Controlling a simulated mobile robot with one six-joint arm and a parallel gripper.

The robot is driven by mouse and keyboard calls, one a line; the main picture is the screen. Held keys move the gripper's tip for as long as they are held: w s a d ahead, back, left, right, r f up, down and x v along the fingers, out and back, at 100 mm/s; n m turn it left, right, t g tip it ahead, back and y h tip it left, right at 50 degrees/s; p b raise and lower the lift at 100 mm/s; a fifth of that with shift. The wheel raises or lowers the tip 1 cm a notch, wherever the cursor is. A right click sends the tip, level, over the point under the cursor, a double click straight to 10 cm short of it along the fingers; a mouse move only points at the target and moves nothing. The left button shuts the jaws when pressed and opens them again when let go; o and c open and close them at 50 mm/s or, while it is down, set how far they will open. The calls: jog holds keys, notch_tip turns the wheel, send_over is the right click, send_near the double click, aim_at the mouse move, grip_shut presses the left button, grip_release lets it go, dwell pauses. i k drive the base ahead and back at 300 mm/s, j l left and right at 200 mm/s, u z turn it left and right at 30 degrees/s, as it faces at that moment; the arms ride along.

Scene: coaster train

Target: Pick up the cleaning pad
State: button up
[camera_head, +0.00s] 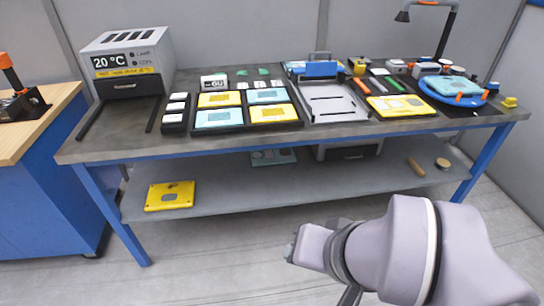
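I cannot single out the cleaning pad with certainty. A small round pad-like piece with a pale top (442,163) lies on the right of the lower shelf, beside a tan cylinder (416,167). Small green pieces (263,71) lie at the back of the tabletop. My arm reaches in from the lower right, in front of the bench and apart from everything on it. A dark part shows under the arm at the bottom edge; my gripper's fingers cannot be made out, nor whether they hold anything.
The workbench (110,151) carries a 20 °C box (126,62), a black tray of blue and yellow tiles (245,123), a metal fixture (333,108) and a blue turntable (452,94). A yellow plate (170,196) lies on the lower shelf (270,192), whose middle is mostly clear.

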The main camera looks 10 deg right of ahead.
aim_at(509, 102)
jog(key=z, duration=1.75)
